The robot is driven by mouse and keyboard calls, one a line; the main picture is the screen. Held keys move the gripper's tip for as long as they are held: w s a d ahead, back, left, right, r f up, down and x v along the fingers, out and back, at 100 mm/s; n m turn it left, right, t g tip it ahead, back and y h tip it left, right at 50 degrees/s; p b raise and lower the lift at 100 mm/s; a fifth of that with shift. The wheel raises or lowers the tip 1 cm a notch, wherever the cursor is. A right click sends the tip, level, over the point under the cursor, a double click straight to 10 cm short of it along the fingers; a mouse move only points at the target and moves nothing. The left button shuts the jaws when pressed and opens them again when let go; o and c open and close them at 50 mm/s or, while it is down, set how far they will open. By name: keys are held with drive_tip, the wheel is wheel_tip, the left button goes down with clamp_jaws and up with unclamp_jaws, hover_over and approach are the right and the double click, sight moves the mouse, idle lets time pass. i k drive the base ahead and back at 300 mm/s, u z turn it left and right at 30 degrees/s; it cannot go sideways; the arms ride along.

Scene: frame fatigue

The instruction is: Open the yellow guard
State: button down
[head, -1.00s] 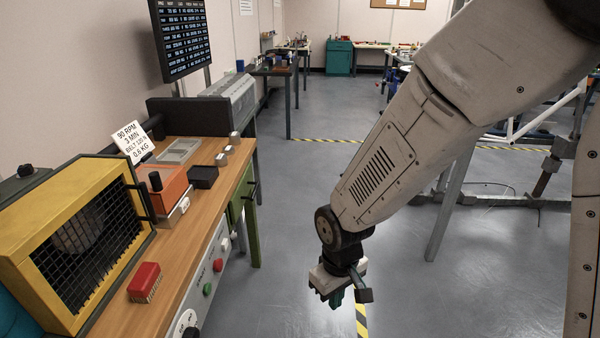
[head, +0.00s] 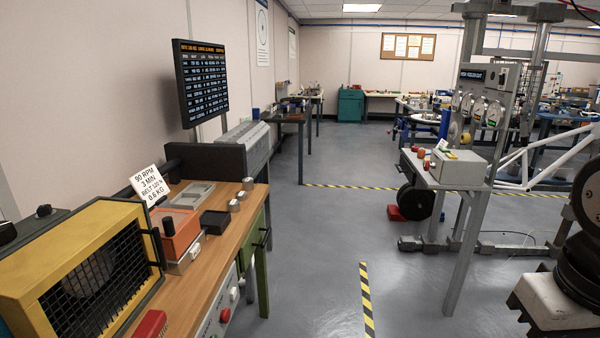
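The yellow guard (head: 88,258) is a box-like frame with a black mesh front, at the lower left of the head view on the wooden bench. Its mesh panel appears closed, and a rounded grey shape shows dimly behind it. A black handle (head: 154,248) stands at the panel's right edge. My arm shows only in part at the right edge of the view, far from the guard. My gripper's fingers are not in view.
On the wooden bench (head: 214,254) are an orange device (head: 178,232), a black block (head: 214,222), a red brush (head: 151,324) and a sign card (head: 149,185). A steel stand (head: 460,230) is at right.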

sight(26, 274)
drive_tip(key=u, duration=1.5)
